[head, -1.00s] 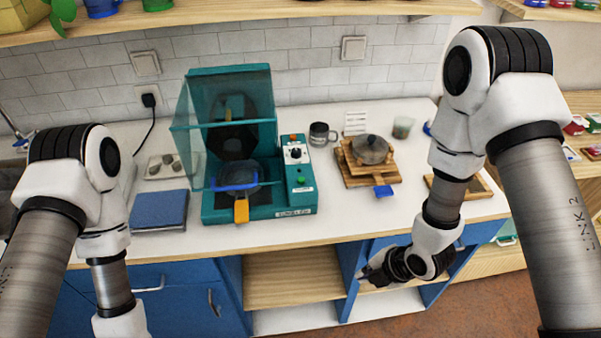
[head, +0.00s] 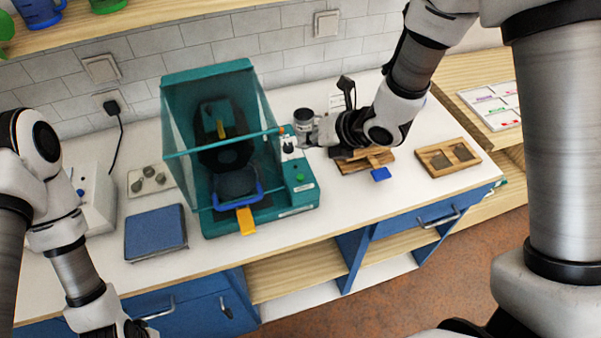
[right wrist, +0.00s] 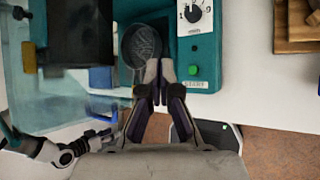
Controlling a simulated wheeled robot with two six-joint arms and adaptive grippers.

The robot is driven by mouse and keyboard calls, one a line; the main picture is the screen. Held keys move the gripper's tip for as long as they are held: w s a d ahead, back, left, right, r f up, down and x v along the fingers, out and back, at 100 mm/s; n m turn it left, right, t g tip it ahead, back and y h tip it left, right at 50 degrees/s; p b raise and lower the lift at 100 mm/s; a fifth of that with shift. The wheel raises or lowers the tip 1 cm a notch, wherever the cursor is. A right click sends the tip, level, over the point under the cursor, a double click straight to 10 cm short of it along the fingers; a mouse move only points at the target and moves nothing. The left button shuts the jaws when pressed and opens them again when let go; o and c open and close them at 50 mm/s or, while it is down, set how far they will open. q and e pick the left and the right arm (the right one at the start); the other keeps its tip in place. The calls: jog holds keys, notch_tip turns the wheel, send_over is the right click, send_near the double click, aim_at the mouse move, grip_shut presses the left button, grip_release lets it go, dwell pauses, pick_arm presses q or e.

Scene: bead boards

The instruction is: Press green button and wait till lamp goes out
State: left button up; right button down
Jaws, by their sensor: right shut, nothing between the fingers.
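The teal machine (head: 212,228) stands on the counter with a clear cover over it and a blue-handled plate at its front. On its right-hand panel are the green button (head: 300,178) and a white dial (head: 288,145). The button also shows in the right wrist view (right wrist: 191,70). A small orange-red spot, possibly the lamp, is partly hidden behind the dial; I cannot tell whether it is lit. My right gripper (right wrist: 165,68) is shut and empty, above the panel, its tips just left of the button in the wrist view. My left gripper (head: 128,328) is low at the bottom edge, partly cut off.
A grey jar (head: 303,118) stands behind the panel, close to my right gripper. A wooden tray (head: 448,172) lies farther right.

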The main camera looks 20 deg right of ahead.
aim_at(303, 177)
jog(key=f, duration=0.1)
jog(key=w+a+f+b, duration=0.1)
jog(key=f+b, duration=0.1)
jog(key=shift+w+a+f, duration=0.25)
jog(key=shift+f, duration=0.05)
jog(key=f, duration=0.1)
jog(key=f+b, duration=0.1)
jog(key=d+f+b, duration=0.1)
jog(key=shift+s+f, duration=0.2)
jog(key=shift+s, duration=0.2)
jog(key=shift+w+a+f+b, duration=0.15)
jog(key=shift+a+f+b, duration=0.05)
jog(key=shift+f+b, duration=0.9)
jog(key=shift+w+a+f, duration=0.1)
jog(key=shift+w, duration=0.05)
pick_arm(q)
notch_tip(303, 177, down, 7)
jog(key=shift+w+a, duration=0.35)
jog(key=shift+w, duration=0.05)
jog(key=shift+r, duration=0.15)
pick_arm(e)
jog(key=shift+s, duration=0.2)
jog(key=shift+w, duration=0.1)
